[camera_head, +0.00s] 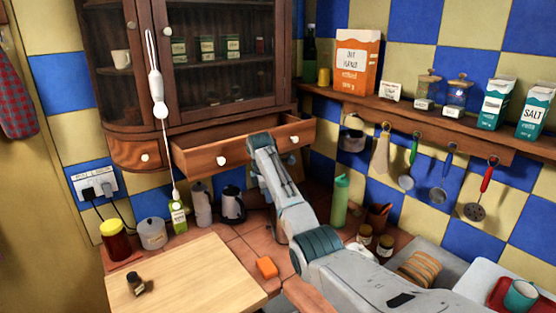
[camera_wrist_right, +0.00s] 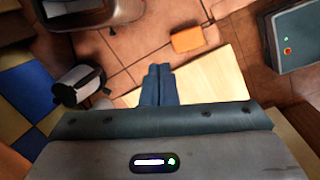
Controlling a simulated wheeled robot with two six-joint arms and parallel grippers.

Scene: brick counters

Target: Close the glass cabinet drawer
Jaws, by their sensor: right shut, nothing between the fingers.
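The glass cabinet (camera_head: 222,62) is dark wood and hangs in the corner. Its wide wooden drawer (camera_head: 200,160) is pulled out below the glass doors, with the inside showing. The drawer front has two white knobs, one on each side of my right arm. My right arm reaches up from the lower right and covers part of the drawer front; I cannot tell if it touches. My right gripper (camera_wrist_right: 158,84) is shut and empty, its fingers together above the counter in the wrist view. My left gripper is out of view.
A small drawer (camera_head: 135,152) at the left looks shut. Below are a kettle (camera_head: 232,204), a green bottle (camera_head: 340,200), an orange sponge (camera_head: 266,267) and a cutting board (camera_head: 190,275). Utensils hang under the right shelf (camera_head: 420,120). A white pull cord (camera_head: 155,82) hangs before the cabinet.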

